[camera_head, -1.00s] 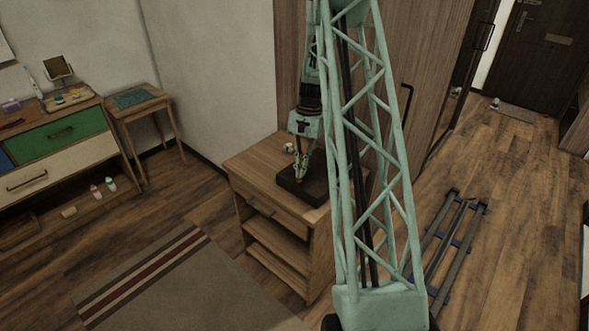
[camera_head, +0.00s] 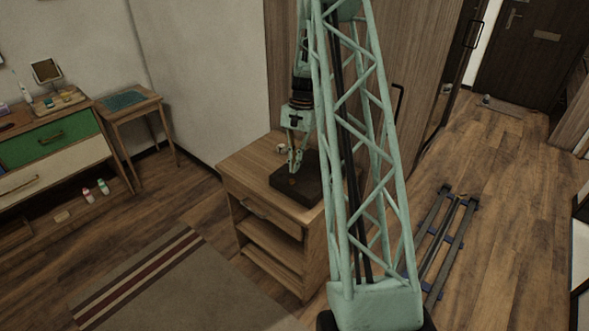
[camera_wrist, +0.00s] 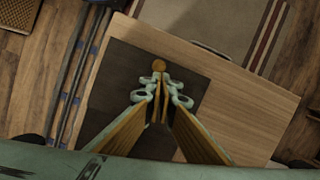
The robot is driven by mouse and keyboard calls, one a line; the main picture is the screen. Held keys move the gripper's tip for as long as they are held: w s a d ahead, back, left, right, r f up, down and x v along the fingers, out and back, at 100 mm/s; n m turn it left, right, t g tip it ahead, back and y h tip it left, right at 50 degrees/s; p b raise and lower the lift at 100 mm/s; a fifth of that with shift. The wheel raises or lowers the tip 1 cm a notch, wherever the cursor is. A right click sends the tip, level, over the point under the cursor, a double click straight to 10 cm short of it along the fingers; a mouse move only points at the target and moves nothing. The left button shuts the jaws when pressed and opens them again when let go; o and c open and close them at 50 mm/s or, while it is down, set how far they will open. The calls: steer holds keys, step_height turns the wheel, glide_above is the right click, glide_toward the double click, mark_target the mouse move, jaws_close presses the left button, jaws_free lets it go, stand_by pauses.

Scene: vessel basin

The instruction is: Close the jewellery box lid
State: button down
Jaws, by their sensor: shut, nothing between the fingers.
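The jewellery box (camera_head: 312,186) is a low dark box on the small wooden cabinet. Its top looks flat and level, with no raised lid showing; I cannot see the seam. In the wrist view its dark top (camera_wrist: 122,80) fills the area under the fingers, with a round brown knob (camera_wrist: 158,65) near its front edge. My gripper (camera_head: 292,170) points down above the box. Its fingertips (camera_wrist: 158,86) are together and empty, just beside the knob in the wrist view. I cannot tell whether they touch the top.
The wooden cabinet (camera_head: 244,168) has bare top around the box, and a small whitish object (camera_head: 281,148) stands behind it. A wooden wardrobe wall (camera_head: 285,60) rises close behind. A striped rug (camera_head: 180,290) lies in front.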

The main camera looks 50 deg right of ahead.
mark_target(296, 177)
steer(key=p+v, duration=0.3)
steer(key=v, duration=0.4)
steer(key=shift+r, duration=0.1)
stand_by(0.5)
